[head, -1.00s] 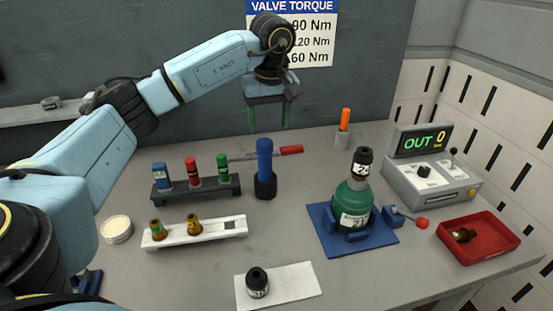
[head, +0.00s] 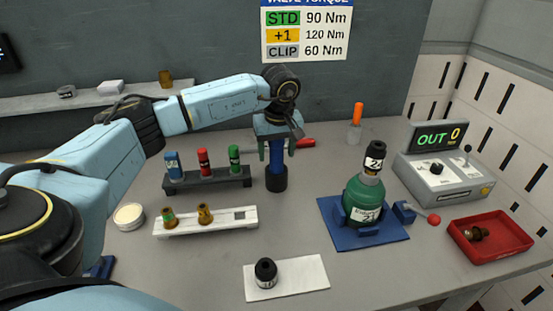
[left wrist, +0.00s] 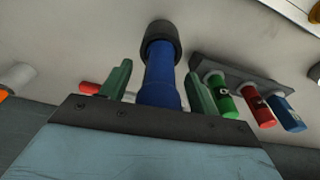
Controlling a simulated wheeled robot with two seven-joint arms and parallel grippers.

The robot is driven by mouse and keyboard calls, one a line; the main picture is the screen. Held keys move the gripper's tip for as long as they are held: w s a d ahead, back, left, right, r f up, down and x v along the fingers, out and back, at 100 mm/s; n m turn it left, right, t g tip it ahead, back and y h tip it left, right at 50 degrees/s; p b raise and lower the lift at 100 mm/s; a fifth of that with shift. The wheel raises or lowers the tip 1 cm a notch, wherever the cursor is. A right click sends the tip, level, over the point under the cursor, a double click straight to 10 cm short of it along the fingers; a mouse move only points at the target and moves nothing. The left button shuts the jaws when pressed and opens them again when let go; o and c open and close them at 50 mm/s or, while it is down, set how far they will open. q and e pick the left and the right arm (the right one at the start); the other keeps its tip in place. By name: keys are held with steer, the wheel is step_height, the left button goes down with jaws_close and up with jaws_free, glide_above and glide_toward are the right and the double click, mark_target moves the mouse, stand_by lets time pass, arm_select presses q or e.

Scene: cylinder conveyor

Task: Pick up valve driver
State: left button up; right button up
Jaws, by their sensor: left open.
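The valve driver, a blue handle with a black socket base (head: 277,178), stands upright on the table. My left gripper (head: 276,150) is open, with its green fingers on either side of the upper part of the blue handle. In the left wrist view the blue driver (left wrist: 160,80) lies between the two green fingers of the left gripper (left wrist: 158,80), with a gap visible at each side. The handle's top is hidden by the gripper in the head view. My right gripper is not in view.
A dark rack (head: 208,180) with blue, red and green pieces stands left of the driver. A red-handled tool (head: 306,142) lies behind it. A white rail (head: 225,222), a green bottle in a blue fixture (head: 328,236) and a red tray (head: 492,258) stand around.

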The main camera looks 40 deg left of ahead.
arm_select(q)
jaws_close()
steer(key=shift+r, duration=0.1)
stand_by(0.4)
